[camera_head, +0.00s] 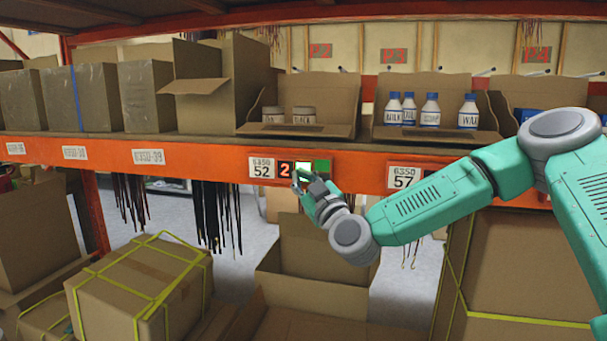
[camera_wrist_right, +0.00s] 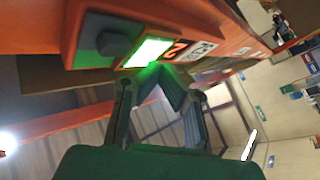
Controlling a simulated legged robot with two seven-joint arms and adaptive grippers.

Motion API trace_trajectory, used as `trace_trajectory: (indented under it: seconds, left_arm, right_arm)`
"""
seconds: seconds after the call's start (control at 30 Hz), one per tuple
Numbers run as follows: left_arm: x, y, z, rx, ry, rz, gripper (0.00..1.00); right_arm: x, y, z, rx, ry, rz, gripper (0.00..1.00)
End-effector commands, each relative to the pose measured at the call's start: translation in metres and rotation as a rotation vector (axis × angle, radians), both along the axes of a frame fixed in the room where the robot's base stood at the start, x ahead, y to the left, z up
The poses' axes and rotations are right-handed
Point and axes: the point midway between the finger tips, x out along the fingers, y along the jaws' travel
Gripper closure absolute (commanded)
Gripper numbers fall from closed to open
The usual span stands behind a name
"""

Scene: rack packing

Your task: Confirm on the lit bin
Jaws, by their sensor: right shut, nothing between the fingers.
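The bin at label 52 (camera_head: 262,168) has a lit pick module on the orange shelf beam, with a display (camera_head: 286,169) reading a red 2. Its lit green-white button (camera_head: 304,167) also shows bright in the right wrist view (camera_wrist_right: 147,52). My right gripper (camera_head: 301,180) is shut and empty, its fingertips at the lower edge of the lit button. In the right wrist view the fingertips (camera_wrist_right: 157,72) glow green just beside the button; I cannot tell whether they touch it. The open carton above (camera_head: 322,95) holds jars. My left gripper is not in view.
Another module, label 57 (camera_head: 402,177), sits to the right, partly behind my right arm. A carton of bottles (camera_head: 437,88) stands above it. Black straps (camera_head: 208,215) hang under the beam. An open carton (camera_head: 305,265) and a strapped box (camera_head: 140,290) stand below.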

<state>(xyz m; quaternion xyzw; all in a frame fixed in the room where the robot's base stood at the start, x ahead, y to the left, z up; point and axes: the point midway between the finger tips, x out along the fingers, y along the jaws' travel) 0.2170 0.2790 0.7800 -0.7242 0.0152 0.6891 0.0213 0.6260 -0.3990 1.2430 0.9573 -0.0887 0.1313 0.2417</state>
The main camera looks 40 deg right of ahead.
Motion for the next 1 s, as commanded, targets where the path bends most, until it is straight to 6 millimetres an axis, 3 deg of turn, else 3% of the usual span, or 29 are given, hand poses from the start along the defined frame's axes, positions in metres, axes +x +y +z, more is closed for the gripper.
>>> trace_trajectory:
  seconds: [1.0]
  left_arm:
    - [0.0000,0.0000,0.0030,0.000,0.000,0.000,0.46]
  right_arm:
    - [0.0041,-0.0058,0.0028,-0.001,-0.001,0.000,1.00]
